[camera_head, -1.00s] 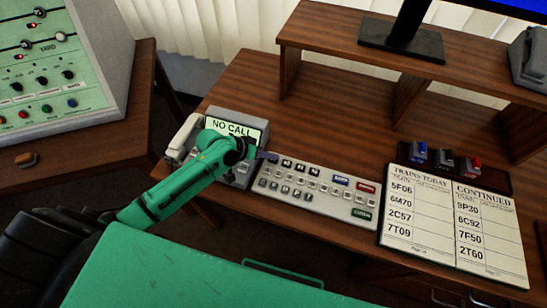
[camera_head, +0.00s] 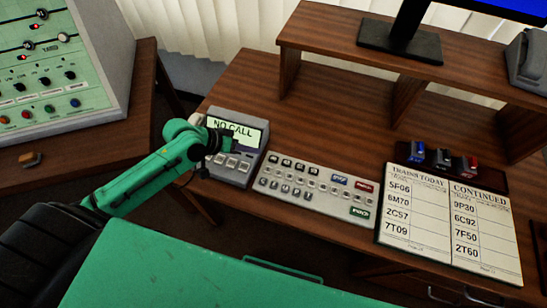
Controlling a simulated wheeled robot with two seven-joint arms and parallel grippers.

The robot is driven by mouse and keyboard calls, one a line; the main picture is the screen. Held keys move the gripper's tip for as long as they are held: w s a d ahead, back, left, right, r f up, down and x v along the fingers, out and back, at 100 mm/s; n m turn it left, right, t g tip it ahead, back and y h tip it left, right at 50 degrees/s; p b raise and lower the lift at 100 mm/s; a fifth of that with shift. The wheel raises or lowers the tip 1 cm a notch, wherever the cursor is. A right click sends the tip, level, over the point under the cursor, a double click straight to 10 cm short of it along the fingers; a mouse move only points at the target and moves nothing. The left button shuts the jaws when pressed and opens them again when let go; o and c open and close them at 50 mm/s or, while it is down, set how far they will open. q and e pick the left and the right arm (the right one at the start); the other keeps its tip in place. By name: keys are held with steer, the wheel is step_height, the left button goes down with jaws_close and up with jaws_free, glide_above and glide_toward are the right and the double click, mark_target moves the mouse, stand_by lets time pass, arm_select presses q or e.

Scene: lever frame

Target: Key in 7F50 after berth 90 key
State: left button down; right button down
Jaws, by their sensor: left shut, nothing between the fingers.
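My left gripper (camera_head: 217,141) is shut and empty. It is in front of the left part of the grey phone unit (camera_head: 245,172); whether it touches the unit cannot be told. The unit's lit screen (camera_head: 243,134) reads NO CALL, and small keys sit below it. The grey keypad (camera_head: 312,204) lies right of the unit, with dark and pale keys, a blue key (camera_head: 340,179), a red key (camera_head: 364,187) and a green key (camera_head: 359,212). Key legends are too small to read. The train list (camera_head: 450,220) shows 7F50 in its right column. My right gripper is out of view.
A raised wooden shelf (camera_head: 440,75) with a monitor stand (camera_head: 400,42) and dark phone (camera_head: 530,62) stands behind. Blue, black and red stamps (camera_head: 443,158) sit behind the list. Desk behind the keypad is clear.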

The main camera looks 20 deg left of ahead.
arm_select(q)
steer(key=v, duration=0.6)
steer(key=shift+r+p, duration=0.2)
steer(key=shift+p, duration=0.15)
steer(key=shift+s+f, duration=0.15)
stand_by(1.7)
